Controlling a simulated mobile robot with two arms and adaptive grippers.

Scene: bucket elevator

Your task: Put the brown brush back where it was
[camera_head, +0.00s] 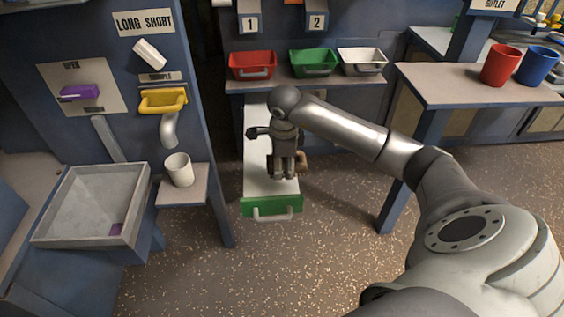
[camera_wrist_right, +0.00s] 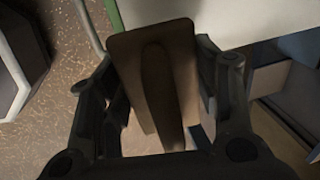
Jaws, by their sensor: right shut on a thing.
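The brown brush (camera_wrist_right: 183,65) fills the middle of the right wrist view, between the two fingers of my right gripper (camera_wrist_right: 160,105). In the head view my right gripper (camera_head: 285,172) points down over the open drawer with the green front (camera_head: 262,206). It is shut on the brush, and only a small brown part of the brush (camera_head: 303,162) shows beside the fingers. The drawer's pale inside (camera_head: 256,165) is visible around the gripper. I cannot tell whether the brush touches the drawer. My left gripper is not in view.
Red (camera_head: 252,65), green (camera_head: 313,63) and white (camera_head: 362,61) bins sit on a shelf behind the drawer. A table with a red cup (camera_head: 500,65) and a blue cup (camera_head: 538,66) stands right. A white cup (camera_head: 179,169) stands on a ledge left. Floor in front is clear.

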